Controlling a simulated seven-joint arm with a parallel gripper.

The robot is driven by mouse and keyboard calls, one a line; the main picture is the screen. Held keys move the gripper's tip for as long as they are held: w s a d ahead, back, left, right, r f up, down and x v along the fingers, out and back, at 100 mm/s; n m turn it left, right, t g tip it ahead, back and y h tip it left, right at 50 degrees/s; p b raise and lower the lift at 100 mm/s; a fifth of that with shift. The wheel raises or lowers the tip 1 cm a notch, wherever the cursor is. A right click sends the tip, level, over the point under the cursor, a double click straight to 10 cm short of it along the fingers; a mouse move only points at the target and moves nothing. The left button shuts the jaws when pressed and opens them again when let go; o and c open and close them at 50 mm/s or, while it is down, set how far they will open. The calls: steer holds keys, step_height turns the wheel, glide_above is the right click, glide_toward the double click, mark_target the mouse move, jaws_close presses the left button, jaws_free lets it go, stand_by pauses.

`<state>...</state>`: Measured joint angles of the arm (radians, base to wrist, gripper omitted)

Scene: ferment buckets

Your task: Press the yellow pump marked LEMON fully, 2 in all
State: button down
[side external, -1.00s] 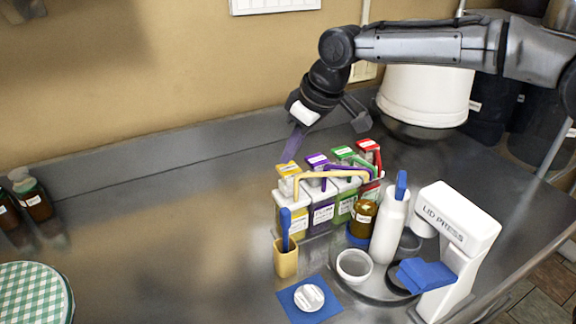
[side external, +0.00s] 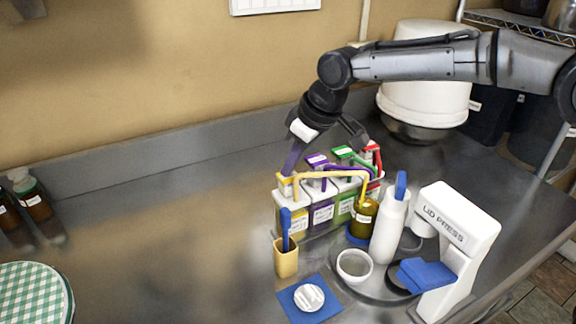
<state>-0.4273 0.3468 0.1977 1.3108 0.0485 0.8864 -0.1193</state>
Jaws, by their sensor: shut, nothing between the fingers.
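The yellow pump (side external: 287,184) tops the leftmost bottle (side external: 291,216) in a row of pump bottles, and its long yellow spout reaches right over an amber jar (side external: 364,214). The label text is too small to read. My gripper (side external: 290,172) is shut and empty, pointing down, with its fingertips at the top of the yellow pump head and seeming to touch it. The pump head sits low, near its bottle's white cap. The fingertips partly hide the head.
Purple (side external: 317,160), green (side external: 343,153) and red (side external: 371,148) pumps stand close to the right. A white squeeze bottle (side external: 388,228), a white cup (side external: 354,265), a yellow holder (side external: 286,260) and a lid press (side external: 455,235) stand in front.

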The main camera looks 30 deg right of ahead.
steer(key=shift+f, duration=0.15)
steer(key=shift+r, duration=1.8)
steer(key=shift+r, duration=3)
